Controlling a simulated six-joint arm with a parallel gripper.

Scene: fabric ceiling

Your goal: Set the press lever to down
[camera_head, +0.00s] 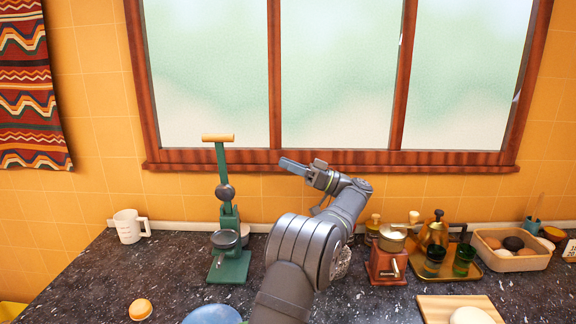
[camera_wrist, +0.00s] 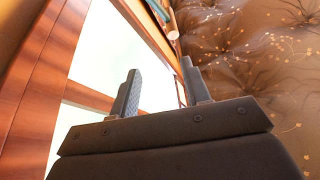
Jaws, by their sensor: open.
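A green lever press (camera_head: 228,262) stands on the dark speckled counter, left of the middle in the head view. Its lever (camera_head: 220,158) points straight up and ends in a wooden crossbar handle (camera_head: 218,138). A dark round ball sits partway down the lever. My gripper (camera_head: 285,162) is raised in front of the window sill, to the right of the lever and apart from it, a little below the handle's height in the picture. In the wrist view my gripper (camera_wrist: 163,88) shows its two fingers spread with nothing between them.
A white mug (camera_head: 129,226) stands left of the press. A red coffee grinder (camera_head: 387,262), a tray with green glasses (camera_head: 464,260) and an egg basket (camera_head: 512,262) stand to the right. An orange-topped item (camera_head: 140,309) and a blue round thing (camera_head: 212,315) lie in front.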

